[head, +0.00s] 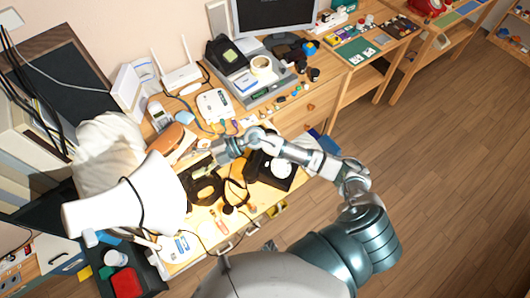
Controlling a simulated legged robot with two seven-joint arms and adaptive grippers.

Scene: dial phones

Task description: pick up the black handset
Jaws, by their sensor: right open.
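A black dial phone (267,174) with a white dial sits on the desk, partly covered by my right arm. A dark curved piece (204,191) lies to its left, beside the white lamp; I cannot tell for sure whether it is the black handset. My right gripper (204,171) reaches left across the phone and hangs just above this dark piece. It is open and looks empty; whether it touches the piece is unclear. My left gripper is not in view.
A big white lamp (125,205) blocks the desk's left side. A brown case (173,142), a white device (214,104) and a grey machine (255,86) crowd the back. Black cables loop beside the phone. Open wood floor (430,150) lies to the right.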

